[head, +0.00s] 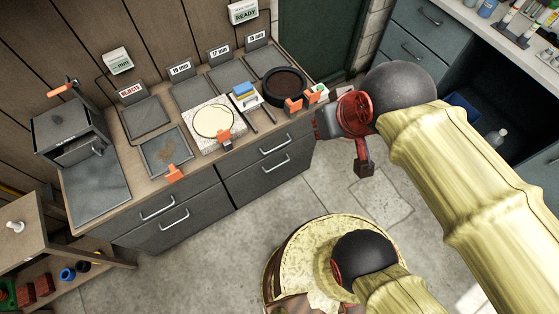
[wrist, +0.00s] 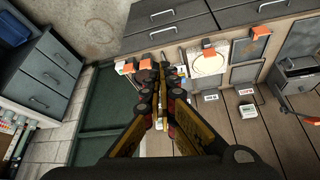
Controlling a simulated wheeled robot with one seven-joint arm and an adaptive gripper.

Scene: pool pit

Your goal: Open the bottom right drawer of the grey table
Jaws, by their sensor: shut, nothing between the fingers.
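The grey table (head: 140,124) has grey drawers with silver bar handles, two on the left and two on the right. The bottom right drawer (head: 256,180) is closed, with its handle (head: 276,167) in clear view. In the wrist view, seen the other way up, this drawer's front (wrist: 185,16) is near the top edge. My gripper (head: 324,124) is beside the table's right end, apart from the drawer's handle.
Orange clamps (head: 175,173), a round dark tray (head: 284,86) and small boxes stand on the table. A second drawer cabinet (head: 428,36) stands at the upper right. A wooden stand (head: 25,236) is at the lower left. The floor (head: 225,230) before the right drawers is clear.

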